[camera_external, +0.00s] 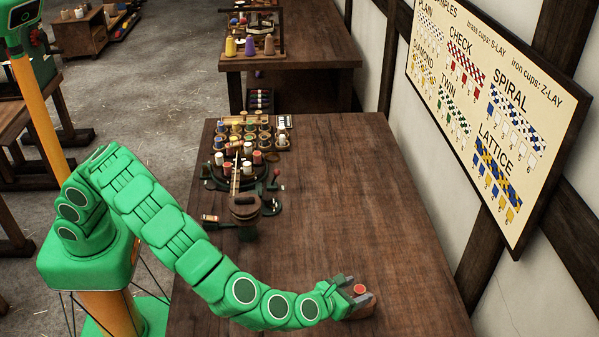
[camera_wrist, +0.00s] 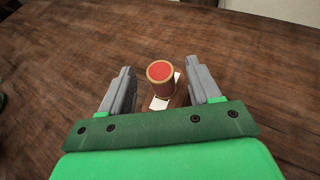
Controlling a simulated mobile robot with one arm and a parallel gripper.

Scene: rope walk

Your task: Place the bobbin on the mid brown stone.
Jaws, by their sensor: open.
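A bobbin with a red top and a pale rim (camera_wrist: 160,72) stands upright between my gripper's fingers in the wrist camera view. Its red top also shows in the external view (camera_external: 360,289). My gripper (camera_wrist: 162,76) is open, with one grey finger on each side and a visible gap to the bobbin. In the external view my gripper (camera_external: 356,292) is low over the near end of the table. A brown piece with a white patch (camera_wrist: 162,103) shows under the bobbin, mostly hidden. I cannot tell whether it is the mid brown stone.
The long wooden table (camera_external: 350,190) is bare across its middle and right. Several bobbins and cups crowd a rack (camera_external: 250,130) at its far left, with a dark winding device (camera_external: 245,207) nearer. A sample board (camera_external: 490,110) hangs on the right wall.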

